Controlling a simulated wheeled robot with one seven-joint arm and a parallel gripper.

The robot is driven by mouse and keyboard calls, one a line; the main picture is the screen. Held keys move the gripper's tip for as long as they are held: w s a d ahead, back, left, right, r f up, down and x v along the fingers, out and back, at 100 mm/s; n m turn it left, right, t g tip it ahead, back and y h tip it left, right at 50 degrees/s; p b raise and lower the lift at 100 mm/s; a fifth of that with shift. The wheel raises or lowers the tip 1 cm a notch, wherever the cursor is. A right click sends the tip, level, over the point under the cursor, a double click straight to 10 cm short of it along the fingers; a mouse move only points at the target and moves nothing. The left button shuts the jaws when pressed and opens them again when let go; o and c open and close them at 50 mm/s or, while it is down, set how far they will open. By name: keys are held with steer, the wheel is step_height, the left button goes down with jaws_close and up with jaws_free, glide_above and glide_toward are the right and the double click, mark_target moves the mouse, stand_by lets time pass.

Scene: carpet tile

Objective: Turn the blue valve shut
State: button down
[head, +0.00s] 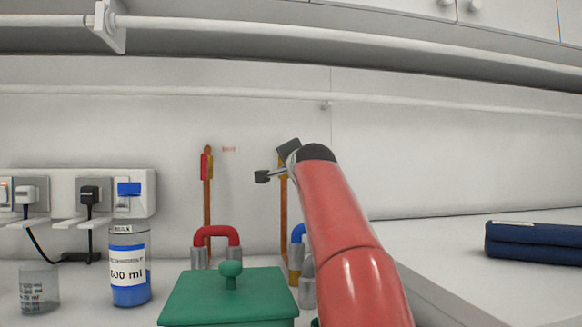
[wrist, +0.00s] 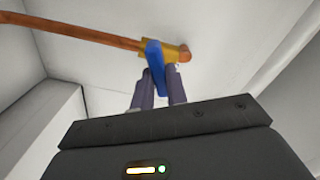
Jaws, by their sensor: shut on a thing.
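The blue valve's handle (wrist: 153,55) shows in the wrist view, on a brass body (wrist: 178,52) near the end of a copper pipe (wrist: 80,33). My gripper (wrist: 158,84) is shut on this handle, one finger on each side. In the picture the handle lies across the line of the pipe. In the head view my gripper (head: 275,172) is up at the top of the right copper pipe (head: 284,215). There the blue handle is hidden behind my gripper and arm.
A red valve handle (head: 204,167) sits on the left copper pipe (head: 207,215). Below are a red bent tube (head: 217,232), a partly hidden blue one (head: 298,233) and a green lidded box (head: 228,298). A blue-labelled bottle (head: 130,270), a beaker (head: 39,290) and sockets (head: 75,190) stand left.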

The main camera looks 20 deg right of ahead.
steer(key=m, duration=0.5)
steer(key=shift+f+m, duration=0.15)
steer(key=shift+m, duration=0.15)
stand_by(0.4)
steer(key=c, duration=1.4)
jaws_free()
steer(key=s+a+b, duration=0.1)
steer(key=s+b, duration=0.1)
steer(key=s, duration=0.5)
steer(key=shift+s+a+b, duration=0.2)
steer(key=shift+s+b, duration=0.1)
